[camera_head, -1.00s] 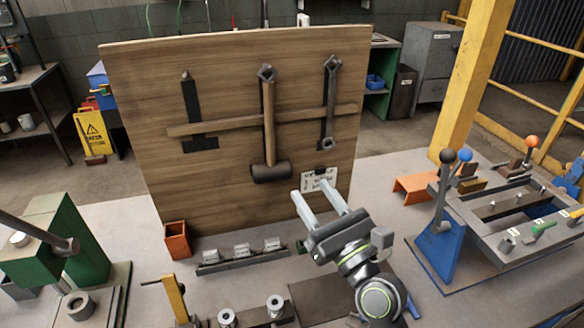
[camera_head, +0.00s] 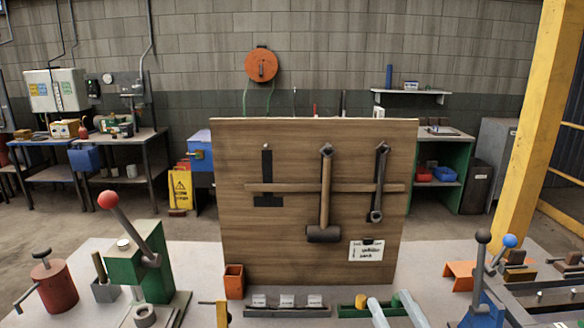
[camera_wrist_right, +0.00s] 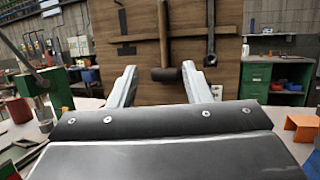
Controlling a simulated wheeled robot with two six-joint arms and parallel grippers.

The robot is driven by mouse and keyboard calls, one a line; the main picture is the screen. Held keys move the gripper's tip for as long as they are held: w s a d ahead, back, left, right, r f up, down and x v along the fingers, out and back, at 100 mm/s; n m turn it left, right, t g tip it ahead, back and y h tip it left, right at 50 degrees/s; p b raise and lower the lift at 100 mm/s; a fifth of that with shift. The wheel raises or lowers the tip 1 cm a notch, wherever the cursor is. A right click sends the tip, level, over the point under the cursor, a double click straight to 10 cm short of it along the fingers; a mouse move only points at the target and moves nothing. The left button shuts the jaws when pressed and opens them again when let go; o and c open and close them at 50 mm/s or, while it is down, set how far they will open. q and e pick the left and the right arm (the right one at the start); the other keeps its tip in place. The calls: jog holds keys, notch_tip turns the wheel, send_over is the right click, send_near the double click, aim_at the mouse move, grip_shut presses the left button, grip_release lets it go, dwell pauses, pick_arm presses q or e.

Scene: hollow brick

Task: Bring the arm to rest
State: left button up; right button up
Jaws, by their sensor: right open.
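My right gripper (camera_head: 393,308) shows at the bottom edge of the head view, with only its two pale fingertips in the picture. In the right wrist view its fingers (camera_wrist_right: 160,88) are spread apart with nothing between them. It is in front of the wooden tool board (camera_head: 290,255) and below the hanging hammer (camera_head: 324,200). A wrench (camera_head: 380,180) hangs at the right of the board, and a black tool outline (camera_head: 267,175) is at the left. My left gripper is in neither view.
A green lever press (camera_head: 140,270) with a red knob stands left of the board, with a red cylinder (camera_head: 54,285) beside it. An orange box (camera_head: 234,281) and a labelled rack (camera_head: 287,311) are at the board's foot. A blue lever stand (camera_head: 483,310) is at the right.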

jog(key=s+d+f+n+g, duration=0.1)
jog(key=s+f+n+g, duration=0.1)
jog(key=f+n, duration=0.4)
jog(key=s+d+f+n+g+h, duration=0.1)
jog(key=s+f+n+g, duration=0.2)
jog(key=f+n, duration=0.3)
jog(key=s+d+f+n+g+h, duration=0.1)
jog(key=s+d+f+n+g, duration=0.1)
jog(key=f+n, duration=0.4)
jog(key=shift+s+f+n+g, duration=0.1)
jog(key=shift+s+n+g, duration=0.2)
jog(key=shift+s+g, duration=0.5)
jog(key=s+d+f+n+g+h, duration=0.3)
jog(key=s+d+f+n+g, duration=0.15)
jog(key=s+n, duration=0.3)
jog(key=s+d+f+n+g+h, duration=0.2)
jog(key=s+d+f+n+g, duration=0.3)
jog(key=s, duration=0.3)
notch_tip(320, 180, down, 24)
jog(key=d+f+n, duration=0.1)
jog(key=d, duration=0.1)
jog(key=s+a+f+g, duration=0.1)
jog(key=s+f, duration=1.4)
jog(key=shift+s+a+f, duration=0.25)
jog(key=shift+a+f, duration=0.05)
